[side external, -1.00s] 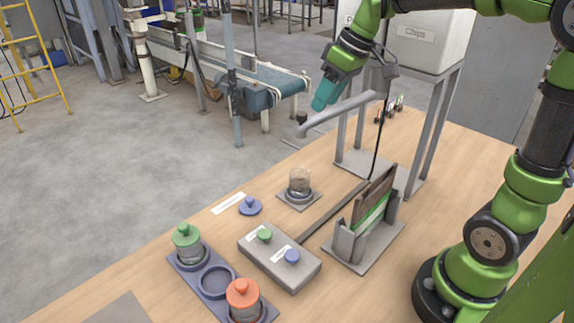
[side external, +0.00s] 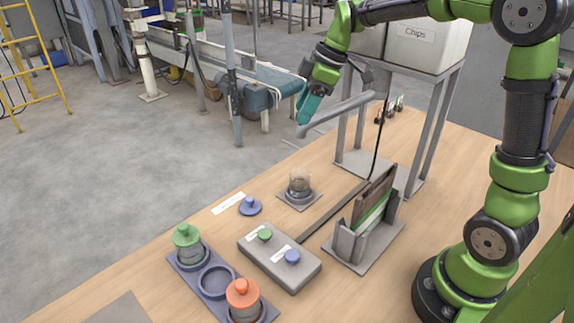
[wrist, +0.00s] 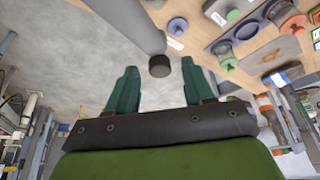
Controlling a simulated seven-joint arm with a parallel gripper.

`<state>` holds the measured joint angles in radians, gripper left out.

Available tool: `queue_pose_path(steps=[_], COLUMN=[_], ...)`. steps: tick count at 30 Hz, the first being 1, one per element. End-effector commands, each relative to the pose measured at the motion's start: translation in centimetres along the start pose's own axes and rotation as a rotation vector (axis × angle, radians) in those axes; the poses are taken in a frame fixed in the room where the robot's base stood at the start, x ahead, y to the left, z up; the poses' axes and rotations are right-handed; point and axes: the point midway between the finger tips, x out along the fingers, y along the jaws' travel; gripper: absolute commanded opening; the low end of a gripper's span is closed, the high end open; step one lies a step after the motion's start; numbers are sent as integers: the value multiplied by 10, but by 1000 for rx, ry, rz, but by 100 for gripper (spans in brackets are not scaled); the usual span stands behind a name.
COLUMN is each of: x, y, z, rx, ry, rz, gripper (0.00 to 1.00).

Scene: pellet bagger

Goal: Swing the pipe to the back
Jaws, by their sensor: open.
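The grey pipe (side external: 345,111) reaches out from the hopper stand toward the left, above the table. Its dark, down-turned end also shows in the wrist view (wrist: 159,66), lying between the two fingers from that camera's angle. My gripper (side external: 302,116) has teal fingers and is by the pipe's outer end. In the wrist view, my gripper (wrist: 155,78) has its fingers spread wide on either side of the pipe end. I cannot tell whether a finger touches the pipe.
A glass jar (side external: 299,187) stands on a small plate below. A button box (side external: 279,257), a rack with lidded jars (side external: 215,283) and a bag holder (side external: 366,238) are on the table. The hopper stand (side external: 440,120) carries bins, one labelled Chips. Open air lies left of the pipe.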

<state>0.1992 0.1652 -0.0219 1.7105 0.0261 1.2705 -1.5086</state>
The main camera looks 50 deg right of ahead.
Motion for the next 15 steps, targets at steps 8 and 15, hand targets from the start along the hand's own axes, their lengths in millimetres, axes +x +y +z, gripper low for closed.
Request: queue_pose_path(steps=[8, 15], x=[6, 5], y=[0, 0], z=[0, 0], rx=[0, 0], ry=[0, 0], rz=[0, 0], gripper=[52, 26])
